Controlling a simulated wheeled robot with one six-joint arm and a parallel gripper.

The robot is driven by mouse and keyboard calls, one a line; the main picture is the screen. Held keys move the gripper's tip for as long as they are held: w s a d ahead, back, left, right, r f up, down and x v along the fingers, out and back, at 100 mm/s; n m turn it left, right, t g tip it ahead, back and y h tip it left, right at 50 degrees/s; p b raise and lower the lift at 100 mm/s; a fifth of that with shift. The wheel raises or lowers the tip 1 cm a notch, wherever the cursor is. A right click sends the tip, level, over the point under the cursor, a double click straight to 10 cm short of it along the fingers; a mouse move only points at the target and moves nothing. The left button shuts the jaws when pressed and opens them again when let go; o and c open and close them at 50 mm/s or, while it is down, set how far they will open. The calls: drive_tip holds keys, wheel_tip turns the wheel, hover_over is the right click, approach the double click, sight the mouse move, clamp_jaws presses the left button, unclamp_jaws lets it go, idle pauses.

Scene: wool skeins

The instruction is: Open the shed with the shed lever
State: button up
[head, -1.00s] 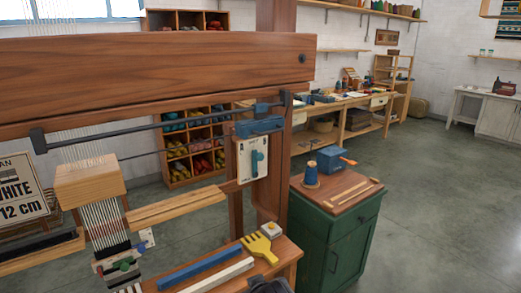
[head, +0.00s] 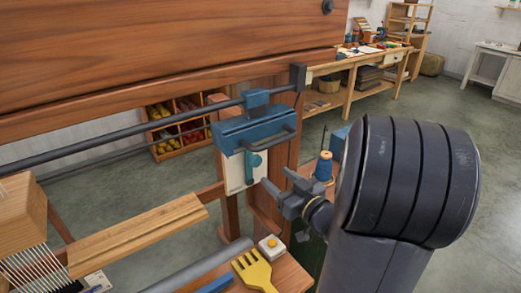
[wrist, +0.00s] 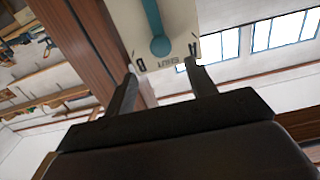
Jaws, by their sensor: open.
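The shed lever (head: 251,170) is a teal handle on a white plate (head: 234,173), on the loom's right post below a blue block. My gripper (head: 277,178) is open and empty, just right of the lever in the head view. In the wrist view my gripper (wrist: 160,66) has its fingertips on either side of the knob's line, with the knob slightly beyond them. I cannot tell any contact.
The loom's wooden beam (head: 160,60) and a dark rod (head: 130,138) run above. A yellow comb (head: 254,272) and a small white block with a yellow button (head: 270,246) lie on the bench below. A blue thread cone (head: 323,168) stands behind my gripper.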

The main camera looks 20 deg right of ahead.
sight(258, 161)
drive_tip(key=w, duration=0.3)
drive_tip(key=w+a+p, duration=0.1)
drive_tip(key=w, duration=0.3)
drive_tip(key=w+a, duration=0.1)
drive_tip(key=w, duration=0.2)
drive_tip(key=shift+w+a, duration=0.1)
drive_tip(key=shift+w, duration=0.05)
drive_tip(key=shift+c, duration=0.2)
drive_tip(key=shift+r, duration=0.1)
clamp_jaws()
